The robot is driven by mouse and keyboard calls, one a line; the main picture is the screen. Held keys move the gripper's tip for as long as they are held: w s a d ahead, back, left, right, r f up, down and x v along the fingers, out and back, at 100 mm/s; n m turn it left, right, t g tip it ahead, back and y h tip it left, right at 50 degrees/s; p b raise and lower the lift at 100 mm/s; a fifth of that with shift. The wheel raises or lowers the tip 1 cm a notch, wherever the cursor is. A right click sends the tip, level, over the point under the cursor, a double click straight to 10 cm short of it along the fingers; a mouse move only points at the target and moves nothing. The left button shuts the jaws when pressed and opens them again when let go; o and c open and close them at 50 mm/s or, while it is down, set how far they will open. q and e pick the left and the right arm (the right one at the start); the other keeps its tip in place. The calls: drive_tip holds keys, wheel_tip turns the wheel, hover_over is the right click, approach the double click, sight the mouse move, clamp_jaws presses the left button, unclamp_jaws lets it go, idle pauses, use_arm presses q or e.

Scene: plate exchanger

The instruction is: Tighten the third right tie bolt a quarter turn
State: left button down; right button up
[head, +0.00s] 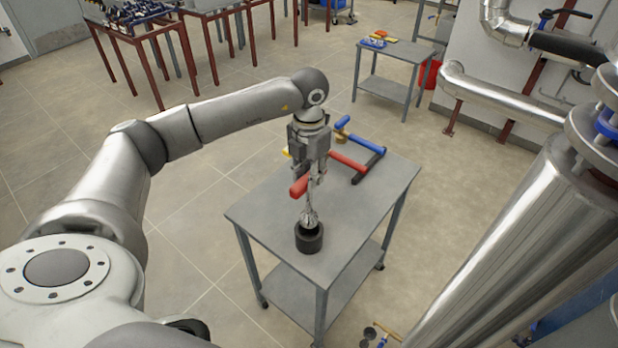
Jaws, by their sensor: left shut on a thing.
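My left gripper (315,180) points down over the near part of a grey trolley table. It is shut on a slim silver tool (309,216) with a rounded lower end. That end is at the mouth of a dark round cup (308,241) on the table; I cannot tell whether it is inside or just above. A red handle (299,187) shows beside the fingers; I cannot tell what it belongs to. Behind the gripper lie a red-handled tool (346,161) and a blue-handled tool (360,142). No tie bolt can be made out. My right gripper is not in view.
The trolley table (262,215) has bare top around the cup. A large shiny vertical pipe (490,255) stands close on the right. A small side table (392,60) with coloured items stands at the back. Workbenches (160,25) are at the back left. Open tiled floor lies between.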

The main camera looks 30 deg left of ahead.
use_arm(q)
drive_tip(key=shift+r, duration=0.45)
